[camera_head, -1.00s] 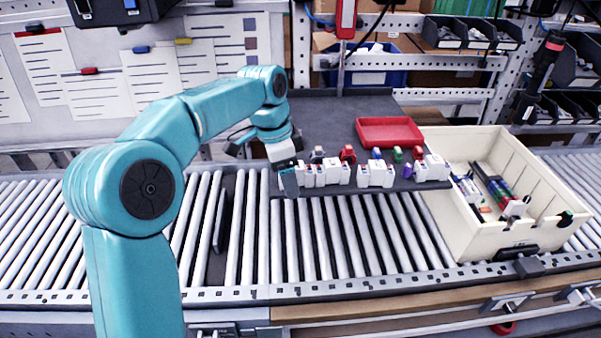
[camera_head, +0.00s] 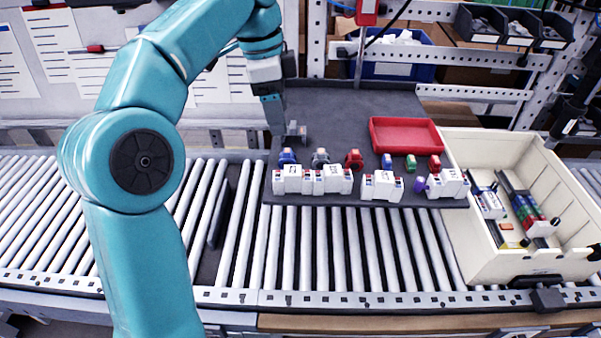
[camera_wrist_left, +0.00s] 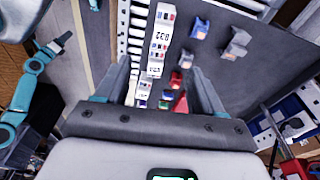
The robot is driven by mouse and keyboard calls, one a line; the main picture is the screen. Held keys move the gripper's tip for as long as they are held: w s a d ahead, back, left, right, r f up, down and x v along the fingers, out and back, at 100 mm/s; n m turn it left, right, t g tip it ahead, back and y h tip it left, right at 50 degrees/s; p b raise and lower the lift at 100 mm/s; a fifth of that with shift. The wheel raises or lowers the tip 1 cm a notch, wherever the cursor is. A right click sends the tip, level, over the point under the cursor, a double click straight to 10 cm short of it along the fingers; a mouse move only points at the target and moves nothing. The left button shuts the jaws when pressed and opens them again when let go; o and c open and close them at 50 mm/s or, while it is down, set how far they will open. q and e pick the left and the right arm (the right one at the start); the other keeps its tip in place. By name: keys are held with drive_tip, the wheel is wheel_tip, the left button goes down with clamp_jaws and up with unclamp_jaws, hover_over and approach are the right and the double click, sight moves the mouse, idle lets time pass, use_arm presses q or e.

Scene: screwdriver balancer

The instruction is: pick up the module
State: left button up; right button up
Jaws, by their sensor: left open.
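White modules stand in a row along the front edge of the dark mat: a wide group at left (camera_head: 312,180), one in the middle (camera_head: 382,187) and one at right (camera_head: 448,184). Small coloured blocks stand behind them: blue (camera_head: 287,157), grey (camera_head: 320,158) and red (camera_head: 353,159) at left. My left gripper (camera_head: 276,116) points down over the mat's left side, behind the modules. In the left wrist view its two fingers (camera_wrist_left: 160,88) are spread with nothing held. White modules (camera_wrist_left: 158,40) and a blue block (camera_wrist_left: 200,28) show beyond them. My right gripper is not in view.
A red tray (camera_head: 405,121) lies on the mat (camera_head: 345,105) at right. A cream crate (camera_head: 480,240) with parts in it stands right of the mat. The roller conveyor (camera_head: 340,250) in front is clear. A metal rack stands behind.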

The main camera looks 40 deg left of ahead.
use_arm(q)
drive_tip(key=d+f, duration=0.1)
drive_tip(key=f, duration=0.1)
drive_tip(key=b, duration=0.2)
hover_over(292, 170)
drive_tip(key=s, duration=0.2)
drive_tip(key=f, duration=0.5)
drive_tip(key=shift+w+a+f, duration=0.25)
drive_tip(key=shift+a+f, duration=0.05)
drive_tip(key=f, duration=0.2)
drive_tip(key=d+f, duration=0.1)
drive_tip(key=shift+w, duration=0.4)
drive_tip(key=shift+a+f, duration=0.1)
drive_tip(key=shift+f, duration=0.15)
drive_tip(key=f, duration=0.4)
drive_tip(key=shift+w+a, duration=0.1)
drive_tip(key=shift+w, duration=0.2)
drive_tip(key=shift+w+f, duration=0.2)
drive_tip(key=shift+f, duration=0.2)
drive_tip(key=shift+s+r, duration=0.1)
drive_tip(key=shift+s, duration=0.1)
drive_tip(key=shift+c, duration=0.3)
drive_tip(key=shift+w, duration=0.15)
drive_tip(key=c, duration=1.1)
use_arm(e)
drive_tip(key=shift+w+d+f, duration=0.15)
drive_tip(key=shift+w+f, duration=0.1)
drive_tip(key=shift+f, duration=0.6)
